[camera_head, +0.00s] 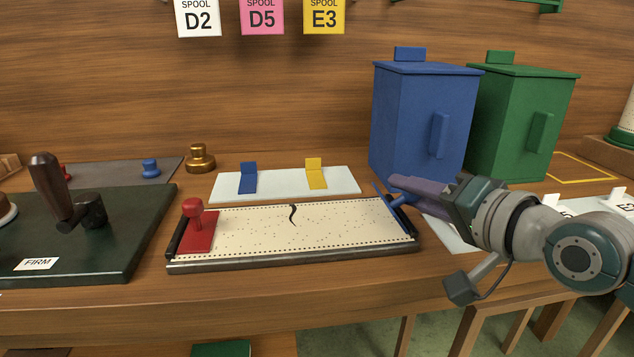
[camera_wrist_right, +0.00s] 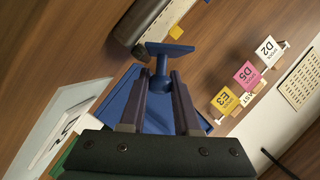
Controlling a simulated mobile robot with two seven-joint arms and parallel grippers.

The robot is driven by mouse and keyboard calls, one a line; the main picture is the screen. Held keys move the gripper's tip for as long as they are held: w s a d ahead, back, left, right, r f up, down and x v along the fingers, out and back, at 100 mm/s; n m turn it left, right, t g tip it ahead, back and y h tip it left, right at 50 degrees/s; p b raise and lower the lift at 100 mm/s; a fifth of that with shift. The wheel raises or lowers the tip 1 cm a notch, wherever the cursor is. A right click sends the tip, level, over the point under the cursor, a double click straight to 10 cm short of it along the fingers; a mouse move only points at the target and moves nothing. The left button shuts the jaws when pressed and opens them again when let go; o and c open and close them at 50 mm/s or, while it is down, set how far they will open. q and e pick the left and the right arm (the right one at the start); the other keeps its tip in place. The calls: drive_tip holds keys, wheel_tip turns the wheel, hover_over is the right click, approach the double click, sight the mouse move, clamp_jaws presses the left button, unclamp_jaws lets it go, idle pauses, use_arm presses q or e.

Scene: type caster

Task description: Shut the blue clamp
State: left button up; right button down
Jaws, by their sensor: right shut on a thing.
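The blue clamp (camera_head: 379,191) is at the right end of the long cream strip (camera_head: 330,228) on its dark-framed board. It looks tilted up, and my gripper partly hides it. My right gripper (camera_head: 396,184) reaches in from the right and is shut on the blue clamp's handle. In the right wrist view, the blue clamp's knob (camera_wrist_right: 168,48) sticks out past the fingertips, its stem held between the two fingers (camera_wrist_right: 162,78). The red clamp (camera_head: 196,226) lies down flat on the strip's left end. My left gripper is not in view.
A blue bin (camera_head: 415,125) and a green bin (camera_head: 520,130) stand behind my right arm. A pale tray (camera_head: 283,185) with a blue and a yellow tab lies behind the board. A dark green block (camera_head: 110,255) marked FIRM is at left.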

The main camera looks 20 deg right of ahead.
sight(389, 203)
drive_tip(key=n+p, duration=0.1)
drive_tip(key=p, duration=0.1)
drive_tip(key=a+n+h+p, duration=0.1)
drive_tip(key=p, duration=0.2)
drive_tip(key=r+n+g+p, duration=0.1)
drive_tip(key=p, duration=0.1)
drive_tip(key=shift+w+a+r+h, duration=0.1)
drive_tip(key=shift+w+a+h, duration=0.1)
drive_tip(key=shift+a+h, duration=0.15)
drive_tip(key=shift+a+n+g+h+p, duration=0.3)
drive_tip(key=shift+n+h+p, duration=0.15)
drive_tip(key=shift+n+p, duration=0.3)
drive_tip(key=shift+w+a+f+n+h+p, duration=0.15)
drive_tip(key=shift+a+f+n+h+p, duration=0.3)
drive_tip(key=shift+n, duration=0.3)
drive_tip(key=shift+a+f+n+g+h, duration=0.1)
drive_tip(key=shift+a+n+g+h, duration=0.15)
drive_tip(key=shift+n+h, duration=0.35)
drive_tip(key=shift+d, duration=0.1)
drive_tip(key=c, duration=0.6)
unclamp_jaws()
drive_tip(key=shift+w, duration=0.1)
drive_tip(key=shift+c, duration=0.2)
